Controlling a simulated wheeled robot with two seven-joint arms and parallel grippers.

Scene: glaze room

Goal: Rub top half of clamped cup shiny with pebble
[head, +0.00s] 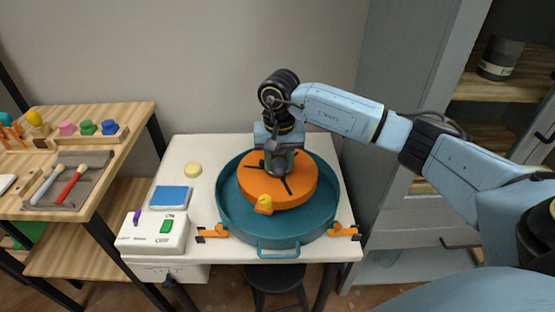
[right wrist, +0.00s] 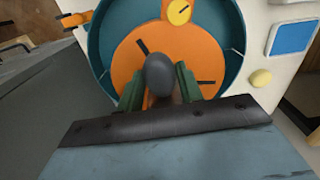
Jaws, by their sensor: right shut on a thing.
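My right gripper (head: 281,165) reaches in from the right and points down over the orange wheel disc (head: 251,187). Its green fingers (right wrist: 158,85) are shut on a dark grey, smooth, egg-shaped pebble (right wrist: 159,72), which shows in the right wrist view just above the disc. The disc has dark slots and sits inside a round teal basin (head: 228,215). I cannot make out the clamped cup; the gripper and pebble cover the middle of the disc. Whether the pebble touches anything there I cannot tell. My left gripper is not in view.
An orange block with a yellow knob (head: 265,203) is at the disc's front. Left of the basin are a switch box (head: 153,235), a blue pad (head: 170,197) and a yellow round piece (head: 193,169). A wooden bench (head: 97,200) with brushes is at left; a grey cabinet (head: 390,60) stands right.

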